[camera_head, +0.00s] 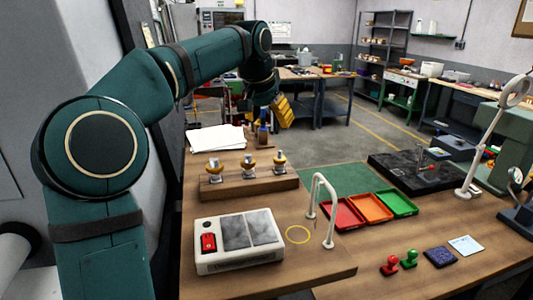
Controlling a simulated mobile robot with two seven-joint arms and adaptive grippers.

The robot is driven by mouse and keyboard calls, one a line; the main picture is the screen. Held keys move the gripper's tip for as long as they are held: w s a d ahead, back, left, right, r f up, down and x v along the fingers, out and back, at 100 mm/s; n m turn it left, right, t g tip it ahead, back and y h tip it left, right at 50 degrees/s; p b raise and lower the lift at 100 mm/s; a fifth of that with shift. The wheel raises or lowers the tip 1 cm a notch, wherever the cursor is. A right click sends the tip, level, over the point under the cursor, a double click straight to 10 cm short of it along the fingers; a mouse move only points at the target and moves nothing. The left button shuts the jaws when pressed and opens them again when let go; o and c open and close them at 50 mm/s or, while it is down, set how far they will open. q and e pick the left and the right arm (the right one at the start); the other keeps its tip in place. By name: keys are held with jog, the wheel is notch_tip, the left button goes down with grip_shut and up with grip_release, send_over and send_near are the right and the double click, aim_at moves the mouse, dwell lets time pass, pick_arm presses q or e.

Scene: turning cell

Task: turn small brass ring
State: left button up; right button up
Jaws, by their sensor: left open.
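I cannot pick out a small brass ring with certainty. Three small brass-coloured pieces with pale parts, left (214,168), middle (248,163) and right (279,160), stand in a row on a wooden block (249,183). A thin yellow circle (298,234) lies flat on the table beside a white box; I cannot tell whether it is a ring or a marking. My left gripper (284,113), with yellow finger parts, hangs beyond the wooden block, above and apart from the brass pieces. It is open, with nothing seen in it. My right gripper is not in view.
The white box (239,262) has a red switch and two grey plates. A white arch (321,183) stands beside the circle. Red (343,227), orange (372,220) and green (397,213) trays lie right of it. Red (391,265) and green (409,259) stamps stand at the front.

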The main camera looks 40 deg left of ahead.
aim_at(279, 156)
pick_arm(q)
jog(key=b+x, duration=0.1)
jog(key=x, duration=1.2)
jog(key=shift+w+f+b, duration=0.15)
jog(key=shift+f+b, duration=0.1)
jog(key=shift+b, duration=0.1)
grip_shut()
